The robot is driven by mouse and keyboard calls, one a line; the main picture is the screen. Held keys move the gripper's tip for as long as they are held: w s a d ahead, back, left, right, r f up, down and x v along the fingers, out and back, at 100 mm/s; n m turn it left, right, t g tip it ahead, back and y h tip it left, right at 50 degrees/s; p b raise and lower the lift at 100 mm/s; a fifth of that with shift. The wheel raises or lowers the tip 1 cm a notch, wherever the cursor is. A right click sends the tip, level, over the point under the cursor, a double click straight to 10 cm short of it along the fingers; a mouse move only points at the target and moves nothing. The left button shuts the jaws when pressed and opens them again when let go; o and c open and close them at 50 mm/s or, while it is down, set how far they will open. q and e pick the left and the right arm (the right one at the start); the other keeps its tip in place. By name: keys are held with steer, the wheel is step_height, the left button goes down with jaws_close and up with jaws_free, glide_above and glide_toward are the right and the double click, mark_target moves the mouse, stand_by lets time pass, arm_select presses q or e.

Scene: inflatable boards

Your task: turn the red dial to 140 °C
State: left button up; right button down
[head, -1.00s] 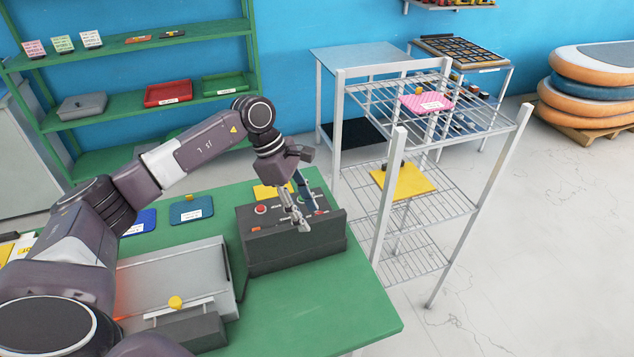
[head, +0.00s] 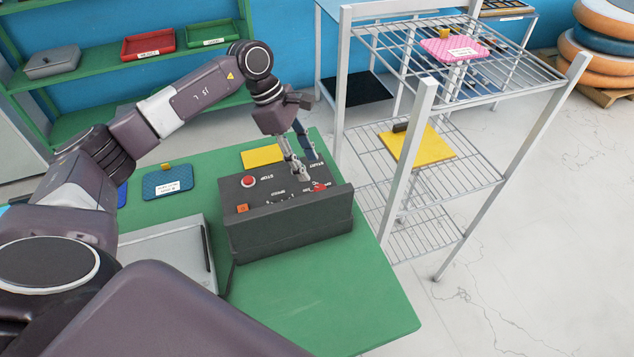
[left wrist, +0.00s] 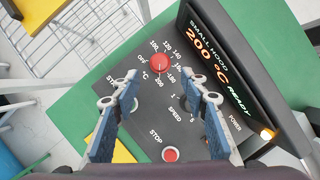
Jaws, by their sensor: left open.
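The red dial (left wrist: 160,63) is on the dark control box (head: 285,240), ringed by °C numbers. It also shows in the head view (head: 320,187). Its pointer is too small to read surely. The box's display (left wrist: 215,55) reads "SMALL HOOD 200 °C READY". My left gripper (left wrist: 162,86) is open and empty above the panel. In the left wrist view its fingertips are on either side, a little below the dial, apart from it. In the head view the left gripper (head: 307,168) is just left of the dial. My right gripper is not in view.
A red STOP button (left wrist: 170,154) and a SPEED knob (left wrist: 190,103) share the panel. The box stands on a green table (head: 300,305), with a grey machine (head: 165,255) at its left. A wire rack (head: 425,110) stands close to the right.

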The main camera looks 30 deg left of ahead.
mark_target(319, 188)
arm_select(q)
steer(key=p+x, duration=0.2)
steer(key=x, duration=0.4)
steer(key=shift+d+f, duration=0.2)
steer(key=shift+d, duration=0.05)
steer(key=shift+w+d+f+p, duration=0.1)
steer(key=shift+f+p, duration=0.25)
steer(key=shift+f, duration=0.25)
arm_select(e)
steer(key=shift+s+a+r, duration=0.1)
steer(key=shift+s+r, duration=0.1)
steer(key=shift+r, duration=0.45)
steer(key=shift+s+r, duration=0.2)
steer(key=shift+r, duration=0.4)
arm_select(q)
jaws_close()
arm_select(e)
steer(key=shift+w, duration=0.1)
